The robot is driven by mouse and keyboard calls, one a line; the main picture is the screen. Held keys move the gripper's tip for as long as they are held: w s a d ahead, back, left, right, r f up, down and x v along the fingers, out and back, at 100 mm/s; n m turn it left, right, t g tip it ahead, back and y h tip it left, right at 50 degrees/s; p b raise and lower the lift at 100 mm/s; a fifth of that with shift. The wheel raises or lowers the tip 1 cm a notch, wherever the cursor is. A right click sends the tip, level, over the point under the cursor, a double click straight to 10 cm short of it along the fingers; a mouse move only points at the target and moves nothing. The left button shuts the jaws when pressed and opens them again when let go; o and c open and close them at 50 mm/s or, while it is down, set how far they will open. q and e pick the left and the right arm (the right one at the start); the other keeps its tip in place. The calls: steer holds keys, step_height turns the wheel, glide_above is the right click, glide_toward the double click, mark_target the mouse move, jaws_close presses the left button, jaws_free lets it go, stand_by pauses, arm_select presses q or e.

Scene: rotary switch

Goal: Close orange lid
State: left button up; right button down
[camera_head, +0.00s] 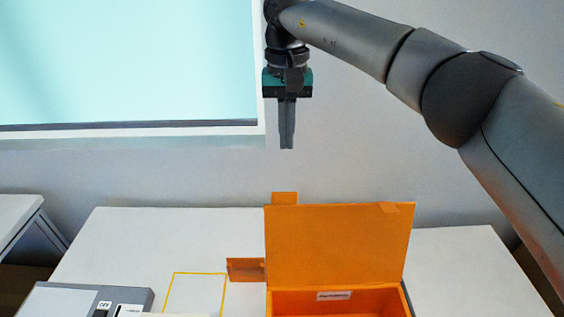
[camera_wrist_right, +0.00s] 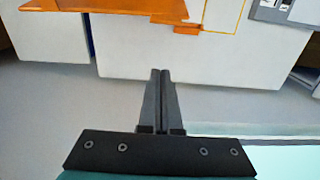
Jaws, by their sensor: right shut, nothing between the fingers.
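The orange lid (camera_head: 338,243) stands raised, roughly upright, at the back of the orange box (camera_head: 340,302) on the white table. The box's front is cut off by the lower edge of the head view. A small orange tab (camera_head: 284,198) sticks up at the lid's upper left. My right gripper (camera_head: 287,147) is shut and empty, pointing down, high above and behind the lid, toward its left side. In the right wrist view the fingers (camera_wrist_right: 160,72) are together, apart from the orange part (camera_wrist_right: 115,8) at the top edge. My left gripper is not in view.
An orange piece (camera_head: 246,270) juts out left of the box. A yellow outlined square (camera_head: 195,293) and a grey switch panel (camera_head: 85,301) lie on the white table (camera_head: 150,235) further left. A window (camera_head: 125,60) is in the wall behind.

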steer(key=s+f+p, duration=0.1)
steer(key=s+f, duration=0.3)
steer(key=f, duration=0.4)
steer(key=shift+s+a+f, duration=0.2)
steer(key=shift+s+a, duration=0.05)
steer(key=shift+a, duration=0.1)
stand_by(0.6)
